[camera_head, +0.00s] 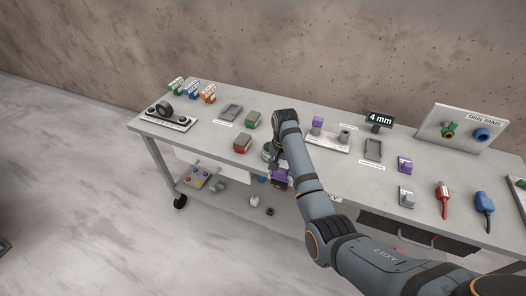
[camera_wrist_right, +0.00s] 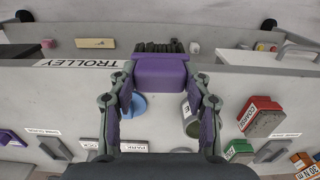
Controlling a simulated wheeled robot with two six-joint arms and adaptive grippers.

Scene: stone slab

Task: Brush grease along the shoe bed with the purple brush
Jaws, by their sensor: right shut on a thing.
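My right gripper (camera_head: 278,170) is over the front edge of the workbench in the head view. In the right wrist view, my right gripper (camera_wrist_right: 160,105) is shut on the purple brush (camera_wrist_right: 160,73), whose dark bristles (camera_wrist_right: 158,47) point away from the fingers. The purple brush (camera_head: 280,179) also shows below the gripper in the head view. A round open tin (camera_wrist_right: 189,118) stands just beside the right finger in the wrist view, apart from the bristles. I cannot tell which piece is the shoe bed. My left gripper is not in view.
A trial panel (camera_head: 462,130) stands at right. A lower shelf (camera_head: 232,206) holds small parts.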

